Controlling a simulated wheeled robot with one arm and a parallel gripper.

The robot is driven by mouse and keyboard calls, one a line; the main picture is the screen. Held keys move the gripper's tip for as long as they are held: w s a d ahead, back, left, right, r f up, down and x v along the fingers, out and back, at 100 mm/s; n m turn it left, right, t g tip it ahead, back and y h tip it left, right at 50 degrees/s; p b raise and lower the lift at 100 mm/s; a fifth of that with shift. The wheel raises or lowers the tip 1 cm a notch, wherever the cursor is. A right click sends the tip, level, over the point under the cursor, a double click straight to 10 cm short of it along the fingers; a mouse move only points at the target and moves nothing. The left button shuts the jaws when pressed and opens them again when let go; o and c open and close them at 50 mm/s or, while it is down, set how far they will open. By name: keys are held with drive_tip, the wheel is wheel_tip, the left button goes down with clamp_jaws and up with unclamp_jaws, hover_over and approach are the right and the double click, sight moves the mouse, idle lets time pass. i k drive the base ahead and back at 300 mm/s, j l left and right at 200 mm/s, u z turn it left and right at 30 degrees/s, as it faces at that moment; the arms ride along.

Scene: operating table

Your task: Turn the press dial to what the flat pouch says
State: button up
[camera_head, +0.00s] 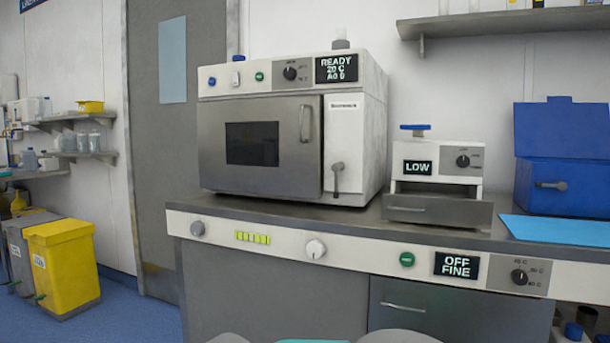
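A small white and grey device (435,167), which looks like the press, stands on the counter right of the large oven-like machine. Its display (418,167) reads LOW. A dark round dial (463,161) sits right of the display; its marks are too small to read. A blue handle (415,127) is on its top and a grey drawer-like front (437,210) is at its base. I cannot make out a flat pouch. My gripper is not in view.
The large machine (258,150) shows READY and has its own dial (290,73). The counter front carries another dial (519,277) beside an OFF FINE display (461,265). A blue box (562,160) and light blue sheet (555,229) lie right. A shelf (500,21) hangs above.

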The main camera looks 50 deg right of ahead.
sight(463, 161)
drive_tip(key=z, duration=2.45)
